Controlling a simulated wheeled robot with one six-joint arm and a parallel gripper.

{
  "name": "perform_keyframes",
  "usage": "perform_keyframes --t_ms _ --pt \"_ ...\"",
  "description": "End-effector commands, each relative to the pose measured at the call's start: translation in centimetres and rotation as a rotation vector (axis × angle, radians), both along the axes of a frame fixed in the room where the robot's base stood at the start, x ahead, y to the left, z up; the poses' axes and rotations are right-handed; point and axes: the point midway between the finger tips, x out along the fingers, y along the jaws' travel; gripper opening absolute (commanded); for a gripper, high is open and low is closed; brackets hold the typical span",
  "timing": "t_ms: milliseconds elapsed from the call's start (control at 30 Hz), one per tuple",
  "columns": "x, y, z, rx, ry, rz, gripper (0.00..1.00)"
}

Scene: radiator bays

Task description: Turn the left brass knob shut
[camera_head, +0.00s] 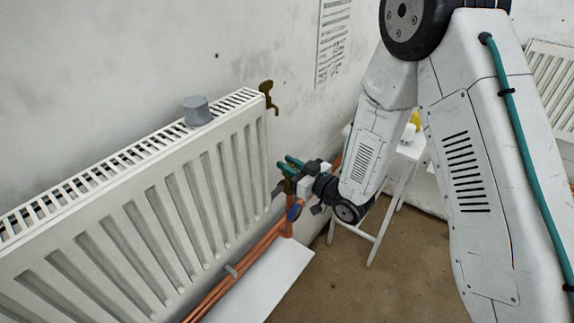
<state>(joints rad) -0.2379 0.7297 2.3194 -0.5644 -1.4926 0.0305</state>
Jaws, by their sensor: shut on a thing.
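My gripper (288,166), with teal fingers, is at the right end of the white radiator (195,175), low beside its edge. Its fingers are shut on a brass knob (289,186), which is mostly hidden by the fingers and the gripper body. How far the knob is turned cannot be seen. A blue part (294,212) shows just below the gripper, near the pipes.
A brass fitting (267,92) sticks out at the radiator's top right corner. A grey cup-like object (197,110) stands on the radiator's top. Copper pipes (240,270) run below, beside a white board (265,285). A white stool (385,205) stands behind my arm.

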Motion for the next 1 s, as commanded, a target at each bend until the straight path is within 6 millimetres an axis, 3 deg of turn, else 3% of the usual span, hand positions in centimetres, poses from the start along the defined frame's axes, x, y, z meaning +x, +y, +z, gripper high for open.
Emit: perform_keyframes --t_ms 500,1000 --pt "-0.14 0.20 -0.02 -0.001 0.000 -0.447 0.00" --pt "-0.06 0.08 -0.02 -0.001 0.000 -0.650 0.00"
